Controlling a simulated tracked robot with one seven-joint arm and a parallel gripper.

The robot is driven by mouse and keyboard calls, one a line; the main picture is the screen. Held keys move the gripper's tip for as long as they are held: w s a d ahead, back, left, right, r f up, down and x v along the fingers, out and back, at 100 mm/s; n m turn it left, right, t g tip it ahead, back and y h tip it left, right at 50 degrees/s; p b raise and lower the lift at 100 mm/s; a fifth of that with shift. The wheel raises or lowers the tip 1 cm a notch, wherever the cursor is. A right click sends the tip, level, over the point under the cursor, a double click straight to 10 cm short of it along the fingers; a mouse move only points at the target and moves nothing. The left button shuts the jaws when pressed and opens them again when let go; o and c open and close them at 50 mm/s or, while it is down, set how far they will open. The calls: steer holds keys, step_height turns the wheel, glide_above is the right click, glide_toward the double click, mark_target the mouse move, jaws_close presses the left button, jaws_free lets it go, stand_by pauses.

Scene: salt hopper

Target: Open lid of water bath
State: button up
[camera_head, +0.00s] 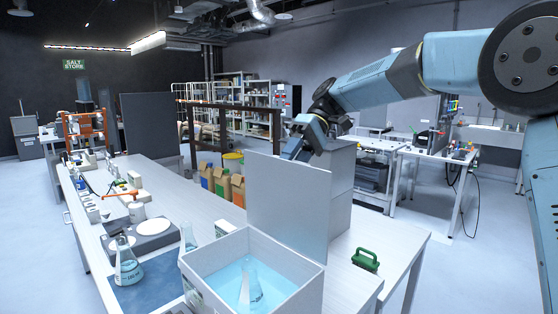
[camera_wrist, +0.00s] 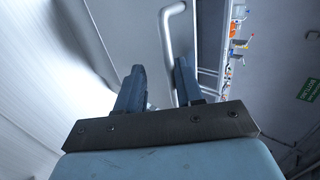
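The water bath (camera_head: 283,250) is a white box at the front of the bench in the head view, with blue water inside. Its lid (camera_head: 288,200) is a pale flat panel standing upright along the bath's back edge, so the bath is open. A flask (camera_head: 250,288) stands in the water. My gripper (camera_head: 296,150) is at the lid's top edge, partly hidden behind the lid. In the wrist view the two fingers (camera_wrist: 158,88) are apart, with a grey bar handle (camera_wrist: 166,45) running down between them, close to the right finger. I cannot tell whether they touch.
Flasks (camera_head: 128,268) and a grey plate (camera_head: 140,235) stand on the bench left of the bath. A grey box (camera_head: 342,190) stands behind the lid. A green-handled item (camera_head: 366,259) lies at right. Free benchtop (camera_head: 385,240) shows there.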

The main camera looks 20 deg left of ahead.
steer(key=shift+r, duration=0.15)
steer(key=v, duration=1.3)
steer(key=shift+w+d+r, duration=0.15)
steer(key=shift+w, duration=0.2)
steer(key=shift+s, duration=0.1)
steer(key=s+d+f+m+t+h, duration=0.1)
steer(key=s+d+f+m+t, duration=0.3)
steer(key=s+d, duration=0.4)
steer(key=s+d+f+m+t+h, duration=0.1)
steer(key=s+d+f+m+t, duration=0.3)
steer(key=d, duration=1.4)
steer(key=s+d+f+m+t+h, duration=0.2)
steer(key=s+d+f+m+t, duration=0.3)
steer(key=s+d+f, duration=0.4)
steer(key=s+d+t, duration=0.1)
steer(key=s+d, duration=0.3)
steer(key=s, duration=0.1)
steer(key=shift+f+t, duration=0.3)
steer(key=shift+s, duration=0.1)
